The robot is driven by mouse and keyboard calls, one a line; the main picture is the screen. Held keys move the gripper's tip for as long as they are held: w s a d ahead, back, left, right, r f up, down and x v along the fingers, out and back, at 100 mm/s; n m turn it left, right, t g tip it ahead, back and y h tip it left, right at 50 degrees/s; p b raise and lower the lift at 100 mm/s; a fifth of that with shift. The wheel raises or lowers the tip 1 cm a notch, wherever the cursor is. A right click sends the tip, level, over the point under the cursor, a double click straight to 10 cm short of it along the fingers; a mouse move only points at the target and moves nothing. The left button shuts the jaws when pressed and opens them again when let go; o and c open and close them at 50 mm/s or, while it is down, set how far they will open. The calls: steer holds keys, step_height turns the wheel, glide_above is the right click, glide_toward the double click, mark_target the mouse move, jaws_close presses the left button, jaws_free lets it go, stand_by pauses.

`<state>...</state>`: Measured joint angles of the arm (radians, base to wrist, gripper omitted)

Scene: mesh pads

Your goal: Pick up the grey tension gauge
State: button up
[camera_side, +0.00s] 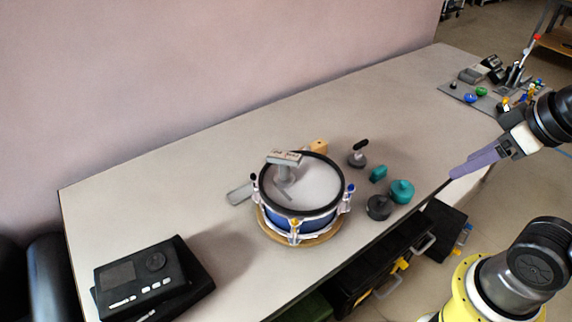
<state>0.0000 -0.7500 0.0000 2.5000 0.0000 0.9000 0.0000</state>
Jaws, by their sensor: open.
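A blue-sided drum (320,216) with a black rim and white head stands on a round wooden base near the middle of the table. A grey T-shaped piece (284,158) with a flat, marked top stands upright on the drum head; it looks like the tension gauge, though its markings are too small to read. My gripper (456,174), with purple fingers, is at the right, near the table's front edge. It is open, empty and well apart from the grey piece. The gap between its fingers is hard to see from this side.
A dark grey knob with a black handle (357,158), teal pieces (402,191) and a dark disc (378,207) lie right of the drum. A flat grey piece (240,193) lies left. A black device (140,278) sits front left. The table's back strip is clear.

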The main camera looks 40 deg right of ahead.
steer(key=o, duration=0.5)
